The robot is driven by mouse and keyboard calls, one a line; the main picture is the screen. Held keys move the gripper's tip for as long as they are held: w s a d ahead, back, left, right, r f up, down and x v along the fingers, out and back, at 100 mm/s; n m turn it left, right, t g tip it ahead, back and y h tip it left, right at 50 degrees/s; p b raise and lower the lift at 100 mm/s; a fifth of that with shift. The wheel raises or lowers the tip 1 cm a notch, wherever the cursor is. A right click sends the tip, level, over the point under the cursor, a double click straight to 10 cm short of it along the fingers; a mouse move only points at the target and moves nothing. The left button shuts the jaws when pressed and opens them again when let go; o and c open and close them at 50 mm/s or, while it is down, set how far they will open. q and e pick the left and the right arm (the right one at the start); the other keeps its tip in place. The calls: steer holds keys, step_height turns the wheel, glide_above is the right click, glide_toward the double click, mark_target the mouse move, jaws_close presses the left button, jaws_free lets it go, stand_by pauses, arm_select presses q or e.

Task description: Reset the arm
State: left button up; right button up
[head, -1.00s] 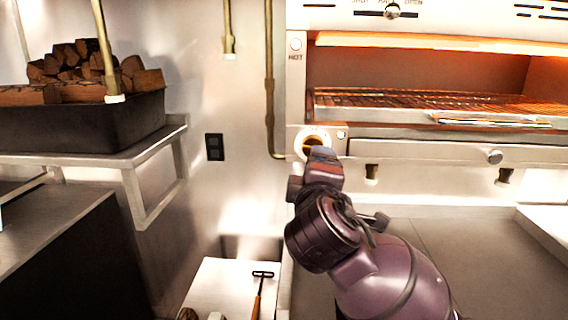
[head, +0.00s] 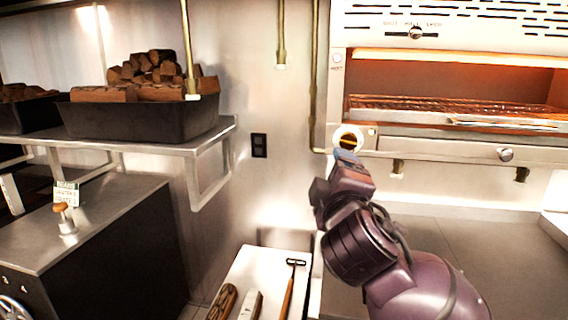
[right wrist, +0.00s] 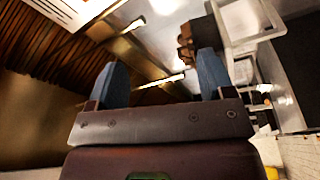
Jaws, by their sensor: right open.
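My right arm comes in from the lower right of the head view, bent upward in front of the oven. The right gripper (head: 346,158) is at its upper end, seen partly from behind, just below the round knob on the oven front. In the right wrist view its two blue fingers (right wrist: 162,78) stand wide apart with nothing between them. My left gripper does not show in either view.
The lit oven (head: 450,85) with its rack stands at the right. A black tray of firewood (head: 145,118) sits on a steel shelf (head: 218,135) at the left. Below, a narrow board (head: 262,265) holds a long-handled tool (head: 288,295) and other items. A steel counter (head: 100,215) is at the left.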

steer(key=s+d+f+m+g+y, duration=0.15)
steer(key=d+f+m, duration=0.25)
steer(key=f, duration=0.8)
steer(key=d+f+m+g+y, duration=0.1)
steer(key=d+f+m+y, duration=0.25)
steer(key=f, duration=0.95)
steer(key=s+d+f+m+g+h, duration=0.2)
steer(key=s+d+f, duration=0.3)
steer(key=s+f, duration=0.6)
steer(key=s+d+f+m+g+h, duration=0.3)
steer(key=s+d+f, duration=0.3)
steer(key=s+f, duration=0.5)
steer(key=shift+s+d+f+m, duration=0.3)
steer(key=shift+s+f+m, duration=0.05)
steer(key=shift+f, duration=0.4)
